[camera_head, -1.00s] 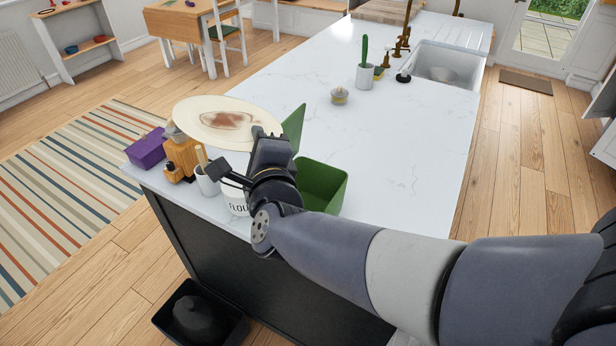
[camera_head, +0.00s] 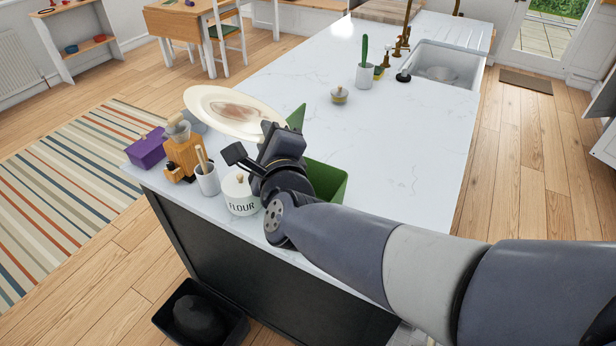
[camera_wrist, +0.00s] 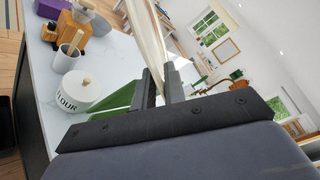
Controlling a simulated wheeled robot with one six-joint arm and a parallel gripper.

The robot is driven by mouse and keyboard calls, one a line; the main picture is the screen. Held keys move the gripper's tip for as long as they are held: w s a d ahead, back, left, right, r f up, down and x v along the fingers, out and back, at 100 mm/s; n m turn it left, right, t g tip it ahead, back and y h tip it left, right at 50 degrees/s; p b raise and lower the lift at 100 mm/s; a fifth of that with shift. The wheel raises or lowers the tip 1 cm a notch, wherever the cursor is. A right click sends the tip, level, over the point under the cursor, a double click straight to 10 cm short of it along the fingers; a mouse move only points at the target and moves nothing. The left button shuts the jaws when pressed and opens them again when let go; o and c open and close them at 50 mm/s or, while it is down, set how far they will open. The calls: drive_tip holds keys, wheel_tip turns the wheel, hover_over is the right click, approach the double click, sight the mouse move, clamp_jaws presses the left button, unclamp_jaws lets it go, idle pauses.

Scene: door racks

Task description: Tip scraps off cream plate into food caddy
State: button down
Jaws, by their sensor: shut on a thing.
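The cream plate (camera_head: 205,99) has a brown smear of scraps (camera_head: 236,112) on its face. My gripper (camera_head: 277,136) is shut on the plate's near right edge and holds it above the counter, tilted. In the wrist view the plate (camera_wrist: 146,35) shows nearly edge-on between the fingers (camera_wrist: 160,88). My arm hides much of the caddy.
A white flour jar (camera_head: 240,197), a utensil pot (camera_head: 208,182), an orange-brown grinder (camera_head: 183,156) and a purple box (camera_head: 147,148) line the counter's left end. The counter's right side is clear.

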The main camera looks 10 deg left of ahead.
drive_tip(key=shift+w+d+r+m, duration=0.25)
drive_tip(key=shift+w+d+m, duration=0.05)
drive_tip(key=shift+d+m, duration=0.15)
drive_tip(key=shift+w+d+r+m, duration=0.25)
drive_tip(key=shift+w+d+m, duration=0.1)
drive_tip(key=shift+d, duration=0.1)
drive_tip(key=shift+w+d+r+m+g, duration=0.15)
drive_tip(key=shift+d+r+m+g, duration=0.15)
drive_tip(key=shift+m, duration=0.3)
idle(0.4)
drive_tip(key=shift+w+d+r+m+b, duration=0.25)
drive_tip(key=shift+d+r+m+b, duration=0.15)
drive_tip(key=shift+m, duration=0.5)
idle(0.5)
drive_tip(key=shift+w+d+r+m+g+y+b, duration=0.2)
drive_tip(key=shift+d+r+m+b, duration=0.1)
drive_tip(key=shift+m+b, duration=0.35)
drive_tip(key=shift+w+d+r+m+g+y+b, duration=0.1)
drive_tip(key=shift+w+d+r+m+g+b, duration=0.15)
drive_tip(key=shift+m+b, duration=0.4)
idle(0.7)
drive_tip(key=shift+d+m, duration=0.1)
drive_tip(key=shift+m, duration=0.2)
drive_tip(key=shift+w+d+f+b, duration=0.15)
drive_tip(key=shift+d+f+b, duration=0.1)
drive_tip(key=shift+b, duration=0.6)
drive_tip(key=shift+w+d+f+m+y+b, duration=0.35)
drive_tip(key=shift+d+m+b, duration=0.3)
drive_tip(key=shift+b, duration=1.25)
